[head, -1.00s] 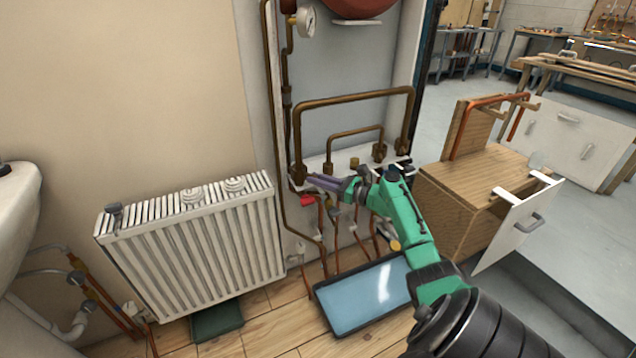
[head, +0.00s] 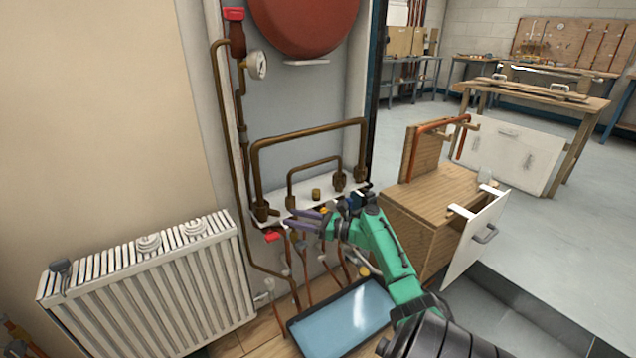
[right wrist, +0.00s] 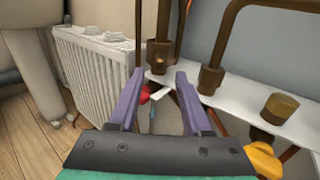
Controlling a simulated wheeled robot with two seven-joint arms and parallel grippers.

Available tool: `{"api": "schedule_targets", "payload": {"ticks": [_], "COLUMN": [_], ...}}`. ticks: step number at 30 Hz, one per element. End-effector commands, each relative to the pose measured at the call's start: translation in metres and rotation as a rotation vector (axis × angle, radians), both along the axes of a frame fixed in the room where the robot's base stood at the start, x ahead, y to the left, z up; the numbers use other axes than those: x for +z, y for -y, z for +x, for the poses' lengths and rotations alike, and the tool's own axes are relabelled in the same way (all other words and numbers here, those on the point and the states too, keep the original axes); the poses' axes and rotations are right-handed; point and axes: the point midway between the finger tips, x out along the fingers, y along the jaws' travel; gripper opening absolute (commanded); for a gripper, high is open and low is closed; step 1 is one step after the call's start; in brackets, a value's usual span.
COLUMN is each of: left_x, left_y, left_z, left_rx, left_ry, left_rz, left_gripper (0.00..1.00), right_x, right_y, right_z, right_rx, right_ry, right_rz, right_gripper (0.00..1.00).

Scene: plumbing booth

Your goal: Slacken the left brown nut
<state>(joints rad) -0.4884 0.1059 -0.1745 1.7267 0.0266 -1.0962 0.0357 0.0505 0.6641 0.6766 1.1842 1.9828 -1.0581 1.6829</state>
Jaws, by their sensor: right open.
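The left brown nut (head: 262,211) sits at the foot of the large brown pipe loop, at the left end of the white manifold shelf (head: 300,207). In the right wrist view the nut (right wrist: 160,55) stands upright just beyond my fingertips, lined up with the gap between them. My right gripper (head: 289,217) has purple fingers; it is open and empty, a little right of the nut in the head view. In the right wrist view its fingers (right wrist: 157,78) are spread, with nothing between them. My left gripper is not in view.
More brown fittings (head: 340,181) stand along the shelf to the right. A red valve handle (head: 272,237) and pipes hang below. A white radiator (head: 160,285) is at left, a blue tray (head: 345,318) on the floor, and a wooden cabinet (head: 435,205) at right.

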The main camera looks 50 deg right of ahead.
Motion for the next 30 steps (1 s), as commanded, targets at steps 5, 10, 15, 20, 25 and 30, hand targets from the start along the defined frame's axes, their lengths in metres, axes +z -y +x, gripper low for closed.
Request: {"api": "schedule_targets", "payload": {"ticks": [5, 10, 15, 20, 25, 30], "left_x": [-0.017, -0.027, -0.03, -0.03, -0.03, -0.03], "left_y": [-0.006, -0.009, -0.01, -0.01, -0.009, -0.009], "left_z": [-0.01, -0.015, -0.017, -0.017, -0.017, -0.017], "left_rx": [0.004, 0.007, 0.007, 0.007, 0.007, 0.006], "left_ry": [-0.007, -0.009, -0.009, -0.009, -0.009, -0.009], "left_rz": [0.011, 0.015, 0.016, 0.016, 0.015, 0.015], "left_gripper": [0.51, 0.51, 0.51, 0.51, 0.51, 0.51], "right_x": [0.002, 0.001, 0.0, 0.0, 0.0, 0.0], "right_y": [0.015, 0.025, 0.027, 0.027, 0.027, 0.027], "right_z": [-0.051, -0.083, -0.091, -0.091, -0.091, -0.09], "right_rx": [-0.002, 0.0, 0.001, 0.001, 0.001, 0.001], "right_ry": [-0.003, -0.001, 0.0, 0.001, 0.0, 0.0], "right_rz": [0.001, 0.001, 0.0, 0.0, 0.0, -0.001], "right_gripper": [0.49, 0.49, 0.49, 0.49, 0.49, 0.49]}}
